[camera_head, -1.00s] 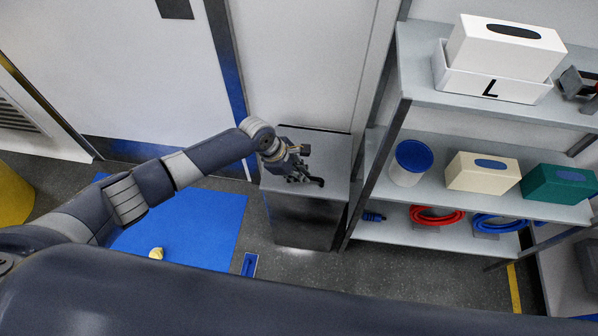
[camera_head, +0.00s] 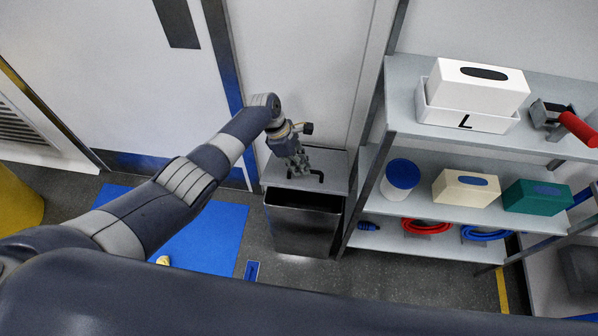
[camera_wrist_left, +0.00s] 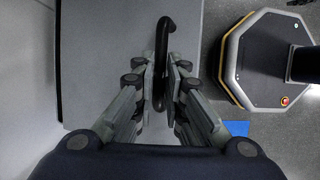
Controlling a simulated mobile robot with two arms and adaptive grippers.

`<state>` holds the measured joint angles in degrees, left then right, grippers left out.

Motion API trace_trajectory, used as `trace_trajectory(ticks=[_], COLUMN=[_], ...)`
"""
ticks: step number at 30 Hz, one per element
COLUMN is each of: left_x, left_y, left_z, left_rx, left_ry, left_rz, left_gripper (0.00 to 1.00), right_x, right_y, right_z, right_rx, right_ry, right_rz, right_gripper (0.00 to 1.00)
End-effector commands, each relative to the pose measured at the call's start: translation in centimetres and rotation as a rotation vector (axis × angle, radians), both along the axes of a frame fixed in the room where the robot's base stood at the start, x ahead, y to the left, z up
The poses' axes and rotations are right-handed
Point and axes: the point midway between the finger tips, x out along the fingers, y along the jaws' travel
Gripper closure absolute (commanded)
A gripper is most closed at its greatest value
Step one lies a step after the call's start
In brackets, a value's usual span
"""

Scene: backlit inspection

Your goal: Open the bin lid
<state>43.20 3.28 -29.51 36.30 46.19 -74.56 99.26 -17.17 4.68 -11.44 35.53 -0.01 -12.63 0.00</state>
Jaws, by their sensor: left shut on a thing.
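The bin (camera_head: 303,232) stands against the wall, left of the shelf. Its grey lid (camera_head: 335,163) is tilted up at the front, and a dark opening shows between the lid's front edge and the bin's rim. My left gripper (camera_head: 303,174) is at the lid's front, shut on the black bar handle (camera_head: 321,176). In the left wrist view the two fingers (camera_wrist_left: 160,85) close on the handle (camera_wrist_left: 162,35) from both sides, with the lid (camera_wrist_left: 100,30) behind. The fingers partly hide the handle. My right gripper is not in view.
A shelf unit (camera_head: 460,212) right of the bin holds a blue-lidded tub (camera_head: 401,178), several boxes and coiled hoses. A blue mat (camera_head: 205,235) lies on the floor to the left. A door (camera_head: 120,75) is behind my left arm.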

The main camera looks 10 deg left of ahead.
Motion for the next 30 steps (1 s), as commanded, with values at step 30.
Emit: trace_trajectory(ticks=[30], left_x=[3.7], left_y=[0.2], left_z=[3.0], left_rx=[0.005], left_ry=[-0.019], left_rz=[0.002], left_gripper=[0.73], right_x=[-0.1], right_y=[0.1], right_z=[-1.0], right_rx=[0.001], right_ry=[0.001], right_rz=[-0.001], right_gripper=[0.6])
